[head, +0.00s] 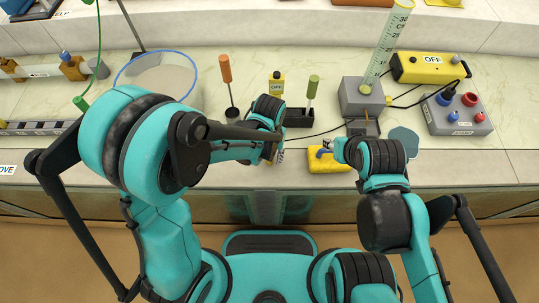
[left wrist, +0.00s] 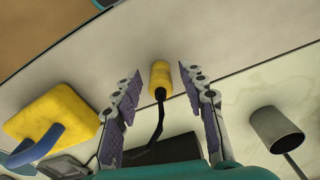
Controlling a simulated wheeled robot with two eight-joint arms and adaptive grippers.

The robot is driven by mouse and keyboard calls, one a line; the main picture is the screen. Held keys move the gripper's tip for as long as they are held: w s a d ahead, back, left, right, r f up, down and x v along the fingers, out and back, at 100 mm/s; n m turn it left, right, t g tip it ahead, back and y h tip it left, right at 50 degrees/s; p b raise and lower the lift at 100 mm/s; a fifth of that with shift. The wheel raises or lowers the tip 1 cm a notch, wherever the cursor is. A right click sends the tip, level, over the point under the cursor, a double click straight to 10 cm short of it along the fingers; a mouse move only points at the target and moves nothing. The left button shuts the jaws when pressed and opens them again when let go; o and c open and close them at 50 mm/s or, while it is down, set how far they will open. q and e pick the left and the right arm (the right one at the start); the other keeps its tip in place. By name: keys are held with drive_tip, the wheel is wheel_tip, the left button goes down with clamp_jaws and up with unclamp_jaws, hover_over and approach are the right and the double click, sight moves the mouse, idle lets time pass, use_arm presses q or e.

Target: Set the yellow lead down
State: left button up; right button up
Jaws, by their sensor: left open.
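The yellow lead (left wrist: 160,78) shows in the left wrist view as a short yellow plug with a black cable. It lies over the pale bench front, between the fingers of my left gripper (left wrist: 161,72). The fingers are open, with a gap on both sides of the plug. The cable runs back toward a black box (left wrist: 155,150). In the head view my left gripper (head: 277,157) is low over the bench's front edge, and my arm largely hides the lead. My right gripper (head: 328,147) is at the blue handle of a yellow block (head: 330,164); its finger state is unclear.
A grey box (head: 361,97) with a tall measuring cylinder stands behind the right arm. A yellow OFF box (head: 430,67) and a grey socket box (head: 458,113) are at right. Orange-handled (head: 225,69) and green-handled (head: 313,86) tools stand behind. A blue-rimmed vessel (head: 160,75) is left.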

use_arm(q)
wheel_tip(320, 180, up, 12)
drive_tip(key=p, duration=0.5)
drive_tip(key=s+a+r+n+t, duration=0.1)
drive_tip(key=a+r+t, duration=0.1)
drive_tip(key=a, duration=0.4)
drive_tip(key=s+a+r+t, duration=0.2)
drive_tip(key=a+r, duration=0.3)
drive_tip(key=a, duration=0.1)
drive_tip(key=s+a+r+n+t, duration=0.1)
drive_tip(key=s+a+r+t, duration=0.1)
drive_tip(key=a, duration=0.3)
drive_tip(key=shift+a+r+n+t, duration=0.3)
drive_tip(key=shift+a+r+t, duration=0.1)
drive_tip(key=shift+r+t, duration=0.25)
